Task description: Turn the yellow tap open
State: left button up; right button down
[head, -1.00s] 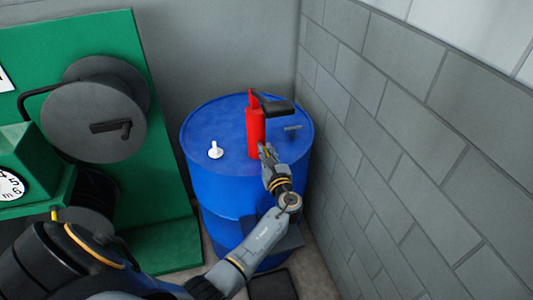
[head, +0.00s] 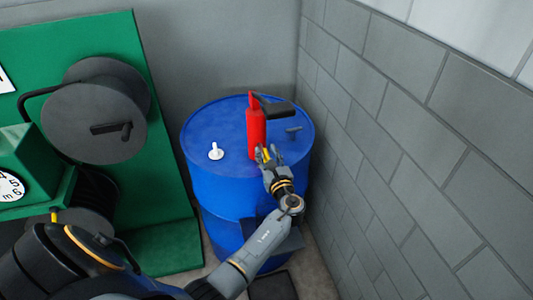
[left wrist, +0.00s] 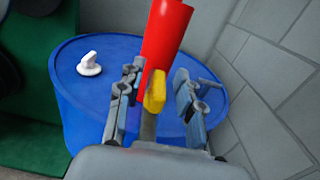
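The yellow tap (left wrist: 154,92) shows in the left wrist view as a short upright lever in front of a red cylinder (left wrist: 164,35). In the head view only small yellow bits of the tap (head: 267,154) show by the fingertips. My left gripper (head: 270,157) is open in front of the red cylinder (head: 256,130). In the left wrist view the fingers of my left gripper (left wrist: 158,82) stand on either side of the tap, with a visible gap on the right; contact on the left is unclear. My right gripper is not in view.
The red cylinder stands on a blue drum (head: 220,122) and has a black handle (head: 276,107) on top. A white cap (head: 215,151) and a small dark fitting (head: 293,130) sit on the drum. A grey block wall (head: 400,160) is close on the right, a green panel (head: 165,190) on the left.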

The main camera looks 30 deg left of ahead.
pick_arm(q)
jog(key=v, duration=1.1)
jog(key=shift+s+d, duration=0.2)
jog(key=shift+d, duration=0.1)
jog(key=shift+f, duration=0.1)
jog(key=s+d+f+n+g+h, duration=0.25)
jog(key=s+f, duration=0.25)
jog(key=f, duration=0.7)
jog(key=s+d+f+n+g+h+b, duration=0.15)
jog(key=s+f+h, duration=0.3)
jog(key=f, duration=0.75)
jog(key=s+d+f+n+g+h, duration=0.1)
jog(key=s+f+n+h, duration=0.3)
jog(key=f, duration=0.8)
jog(key=s+f+n+g+h, duration=0.1)
jog(key=s+f+n, duration=0.4)
jog(key=s, duration=0.5)
jog(key=s+f+n+g+h, duration=0.1)
jog(key=s+f+n, duration=0.4)
jog(key=s, duration=0.6)
jog(key=s+f+n+g, duration=0.3)
jog(key=s+f+n, duration=0.2)
jog(key=s, duration=0.6)
jog(key=shift+f+n+g+h+b, duration=0.3)
jog(key=shift+f+h+b, duration=0.1)
jog(key=shift+b, duration=0.05)
